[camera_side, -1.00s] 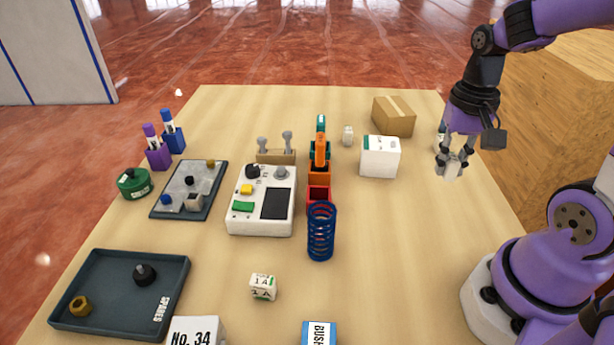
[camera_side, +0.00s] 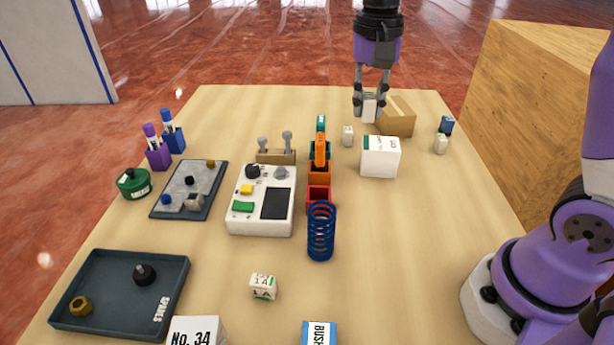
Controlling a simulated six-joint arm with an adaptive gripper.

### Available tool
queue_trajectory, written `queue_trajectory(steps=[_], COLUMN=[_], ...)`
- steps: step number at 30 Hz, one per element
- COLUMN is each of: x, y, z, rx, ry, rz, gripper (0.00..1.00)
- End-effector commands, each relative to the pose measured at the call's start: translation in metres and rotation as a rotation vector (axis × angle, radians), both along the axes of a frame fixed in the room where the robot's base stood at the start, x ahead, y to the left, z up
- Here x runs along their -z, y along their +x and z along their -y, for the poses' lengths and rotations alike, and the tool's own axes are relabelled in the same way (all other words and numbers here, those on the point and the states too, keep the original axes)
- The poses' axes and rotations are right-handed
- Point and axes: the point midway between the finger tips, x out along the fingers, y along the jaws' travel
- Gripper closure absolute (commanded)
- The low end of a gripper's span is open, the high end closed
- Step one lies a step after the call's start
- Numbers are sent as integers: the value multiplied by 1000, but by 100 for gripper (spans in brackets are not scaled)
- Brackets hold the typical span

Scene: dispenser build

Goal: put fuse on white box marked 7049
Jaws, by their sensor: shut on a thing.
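My gripper (camera_side: 369,112) is shut on a small white block (camera_side: 369,107), held in the air at the back of the table. It looks like it could be the fuse, but I see no marking on it. The white box (camera_side: 380,162) with a green strip on its top edge stands in front of and below my gripper. I cannot read a number on it from here. The held block is above and behind the white box, apart from it. A white block marked "1 A" (camera_side: 263,287) lies at the front of the table.
A cardboard box (camera_side: 396,118) stands close behind the white box. Small white pieces (camera_side: 348,136) (camera_side: 440,143) stand to either side. Orange and red bins (camera_side: 320,175), a blue coil (camera_side: 321,232) and a control panel (camera_side: 262,200) fill the middle.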

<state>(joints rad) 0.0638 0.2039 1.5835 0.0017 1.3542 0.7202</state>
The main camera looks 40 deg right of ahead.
Motion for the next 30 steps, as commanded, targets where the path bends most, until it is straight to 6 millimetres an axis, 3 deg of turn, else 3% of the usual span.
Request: queue_trajectory(steps=[6,12,16,23,30], x=[35,54,62,95,97], y=[11,19,20,19,20], z=[57,88,93,92,92], rx=[8,2,0,-1,0], ry=[1,1,1,2,1], rz=[-4,-1,-1,-2,2], gripper=[100,100,100,100,100])
